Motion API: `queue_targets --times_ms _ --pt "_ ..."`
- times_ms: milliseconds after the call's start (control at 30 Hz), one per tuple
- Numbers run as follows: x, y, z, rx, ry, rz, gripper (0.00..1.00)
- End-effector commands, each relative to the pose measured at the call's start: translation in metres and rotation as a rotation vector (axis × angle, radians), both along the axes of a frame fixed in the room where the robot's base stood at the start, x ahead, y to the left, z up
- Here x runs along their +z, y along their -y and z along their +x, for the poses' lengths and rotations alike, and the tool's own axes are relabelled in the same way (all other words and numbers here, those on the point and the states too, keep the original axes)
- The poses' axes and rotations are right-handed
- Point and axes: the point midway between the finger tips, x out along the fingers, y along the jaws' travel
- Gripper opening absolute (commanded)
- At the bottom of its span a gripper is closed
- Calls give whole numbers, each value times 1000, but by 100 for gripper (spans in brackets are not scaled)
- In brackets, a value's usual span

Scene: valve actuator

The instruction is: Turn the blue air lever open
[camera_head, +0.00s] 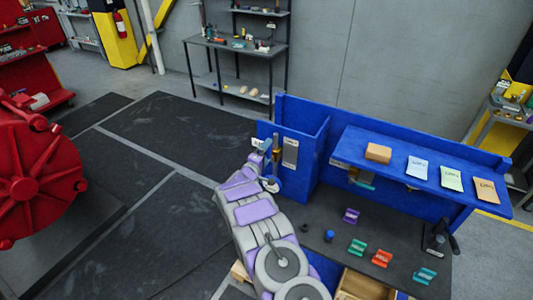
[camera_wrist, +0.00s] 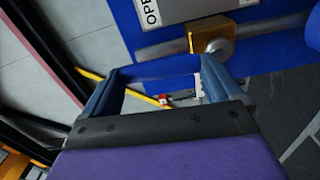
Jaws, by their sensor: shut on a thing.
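The blue air lever (camera_wrist: 160,68) is a blue bar reaching left from a brass valve body (camera_wrist: 212,38) on a metal pipe in the wrist view. My gripper (camera_wrist: 158,78) has its two blue-grey fingers at the bar, shut on it. In the head view my gripper (camera_head: 268,170) is at the left end of the blue workbench, by the brass valve (camera_head: 276,147). The lever is small there and partly hidden by my arm. A plate lettered "OPE" (camera_wrist: 152,14), cut off by the frame's edge, is above the pipe in the wrist view.
The blue bench panel (camera_head: 310,160) stands close behind and right of my gripper. A blue shelf (camera_head: 420,182) holds a tan block and several cards. Colored brackets (camera_head: 382,257) lie on the dark bench top. Open floor (camera_head: 130,220) is at left, before a red machine (camera_head: 35,180).

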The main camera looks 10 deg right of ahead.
Motion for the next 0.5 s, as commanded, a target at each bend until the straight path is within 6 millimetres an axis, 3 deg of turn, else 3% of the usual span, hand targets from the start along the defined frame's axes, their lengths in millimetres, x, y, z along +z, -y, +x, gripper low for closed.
queue_targets --times_ms 200,233,300,500 --pt "0 -4 1 9 0 1 38" --pt "0 -4 1 9 0 1 95" --pt "0 -4 1 8 0 1 100" --pt "1 -2 -2 5 1 1 100"
